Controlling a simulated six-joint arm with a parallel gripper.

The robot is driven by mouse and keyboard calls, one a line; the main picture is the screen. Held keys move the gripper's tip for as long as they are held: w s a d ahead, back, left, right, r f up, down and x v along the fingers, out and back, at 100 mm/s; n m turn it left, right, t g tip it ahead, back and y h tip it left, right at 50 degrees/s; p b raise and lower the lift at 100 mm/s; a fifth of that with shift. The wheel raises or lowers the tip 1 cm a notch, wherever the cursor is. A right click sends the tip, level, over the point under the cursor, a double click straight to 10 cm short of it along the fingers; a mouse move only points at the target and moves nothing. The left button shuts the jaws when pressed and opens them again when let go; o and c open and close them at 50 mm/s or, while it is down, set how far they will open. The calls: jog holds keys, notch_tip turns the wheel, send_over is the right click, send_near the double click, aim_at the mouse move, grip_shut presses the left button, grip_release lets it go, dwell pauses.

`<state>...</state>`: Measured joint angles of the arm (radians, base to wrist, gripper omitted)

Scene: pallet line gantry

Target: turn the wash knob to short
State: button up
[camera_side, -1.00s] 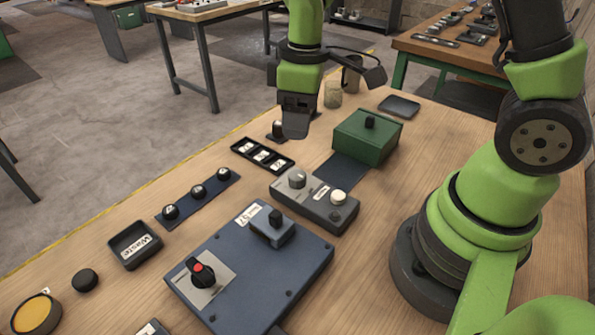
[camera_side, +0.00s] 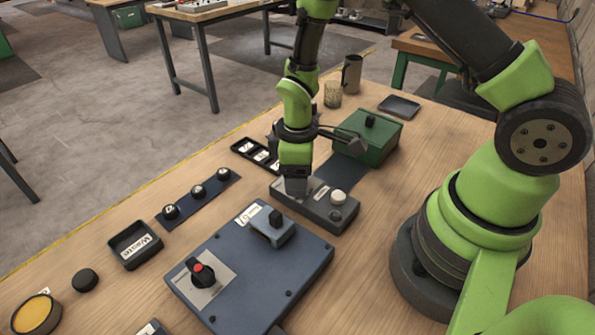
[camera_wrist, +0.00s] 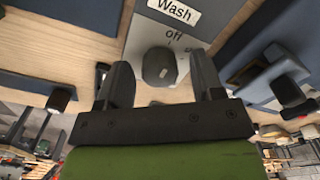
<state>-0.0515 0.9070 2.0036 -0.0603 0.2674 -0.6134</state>
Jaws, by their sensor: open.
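The wash knob (camera_wrist: 159,66) is dark grey and round, on a light grey plate beside the labels "Wash" and "off" in the wrist view. A pale mark shows on its lower right side. My gripper (camera_wrist: 163,78) is open, with one finger on either side of the knob; I cannot tell whether they touch it. In the side view my gripper (camera_side: 295,188) is low over the left end of the grey control box (camera_side: 318,211) and hides the knob there. Any "short" marking is not visible.
A white-topped knob (camera_side: 338,197) stands on the right part of the same box. A green box (camera_side: 368,140) is behind it, and a blue panel (camera_side: 250,275) with a red-topped switch (camera_side: 200,272) is in front. A black label tray (camera_side: 250,148) lies to the left.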

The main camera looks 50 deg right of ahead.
jog(key=c, duration=0.9)
jog(key=shift+m, duration=0.4)
jog(key=m, duration=1.1)
jog(key=o, duration=0.9)
